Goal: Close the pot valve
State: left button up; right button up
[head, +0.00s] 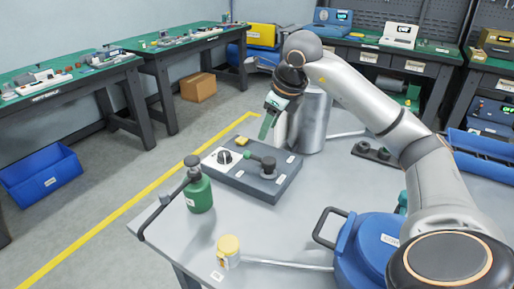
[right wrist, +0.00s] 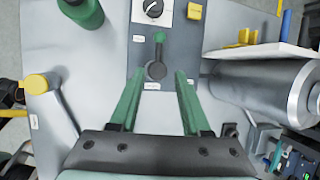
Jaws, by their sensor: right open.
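A grey panel (head: 257,186) lies on the table and carries a lever valve (head: 268,165) with a dark round hub and a green-tipped handle. In the right wrist view the valve (right wrist: 157,70) shows its green tip pointing up the picture, towards a white plate with a black dial knob (right wrist: 152,9). I cannot read the labels beside it. My right gripper (head: 265,136) points down above the panel, with its green fingers apart. In the right wrist view the open gripper (right wrist: 157,78) has the valve hub between and just beyond its fingertips, apart from both. My left gripper is out of view.
A silver cylinder (head: 313,122) stands behind the panel. A green bottle (head: 199,194) stands to its left near the table edge. A yellow-capped jar (head: 229,250) and a blue round vessel (head: 367,250) stand in front. Bare tabletop lies between the panel and these.

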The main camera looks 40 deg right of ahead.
aim_at(257, 159)
jog(key=b+x, duration=0.1)
jog(key=x, duration=1.1)
jog(key=shift+s+a+f, duration=0.1)
jog(key=shift+c, duration=0.2)
grip_shut()
dwell(0.8)
